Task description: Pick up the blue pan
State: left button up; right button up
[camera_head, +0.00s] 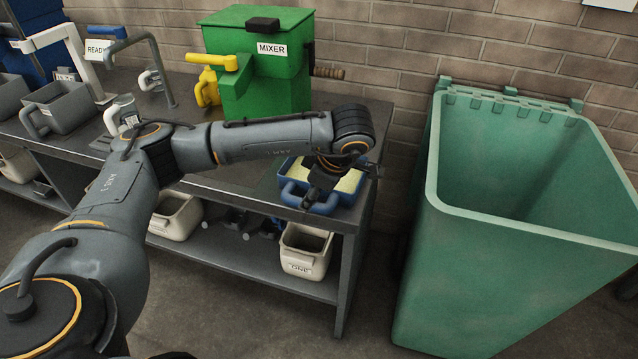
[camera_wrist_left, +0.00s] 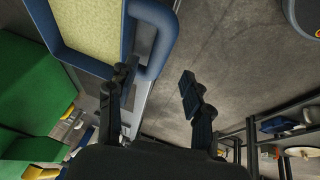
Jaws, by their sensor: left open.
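The blue pan (camera_head: 349,196) sits at the right front end of the grey workbench, with pale yellow material in it and a looped handle facing the front edge. In the left wrist view the pan (camera_wrist_left: 88,66) is at the upper left, its handle (camera_wrist_left: 166,45) pointing right. My left gripper (camera_head: 316,194) is over the handle, partly covering it. In the wrist view the left gripper (camera_wrist_left: 158,72) is open, one fingertip close by the handle and the other apart to its right. I cannot tell whether it touches. My right gripper is out of view.
A green mixer (camera_head: 262,75) with a yellow handle stands behind the pan. A big teal bin (camera_head: 500,250) stands right of the workbench (camera_head: 230,187). Pale containers, one labelled ONE (camera_head: 305,262), sit on the shelf below. Grey pans (camera_head: 66,108) are at the left.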

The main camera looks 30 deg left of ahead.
pick_arm(q)
jog(key=p+x, duration=0.1)
jog(key=x, duration=0.4)
jog(key=shift+w+a+f, duration=0.1)
jog(key=shift+a+f, duration=0.05)
jog(key=shift+f, duration=0.2)
jog(key=shift+f+b, duration=0.2)
jog(key=shift+b, duration=0.15)
dwell(0.4)
grip_shut()
